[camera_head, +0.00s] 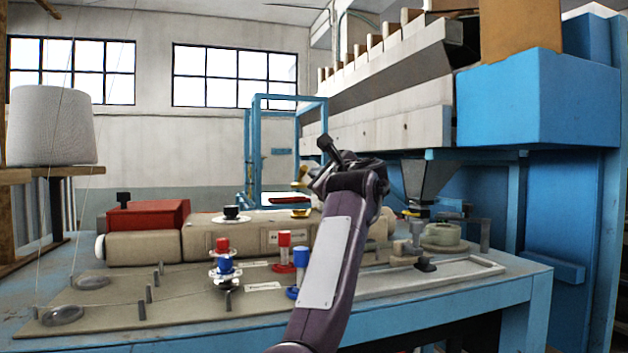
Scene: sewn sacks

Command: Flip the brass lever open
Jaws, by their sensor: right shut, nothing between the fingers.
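A small brass-coloured piece (301,213) sits on top of the beige sewing machine body (215,240), near its middle. Another yellowish piece (304,177) shows just left of my right gripper and is partly hidden by it. I cannot tell for sure which of the two is the brass lever, nor its position. My right gripper (327,150) is shut and empty. It is raised above the machine, up and to the right of the brass-coloured piece and apart from it. My right forearm hides part of the machine's front. My left gripper is not in view.
Red and blue knobs (223,257) stand on the plate before the machine, with thin posts and thread at left. A red box (147,216) is at the machine's left end. A grey funnel (428,180) and blue cabinet (540,100) stand at right. A large thread cone (52,125) is far left.

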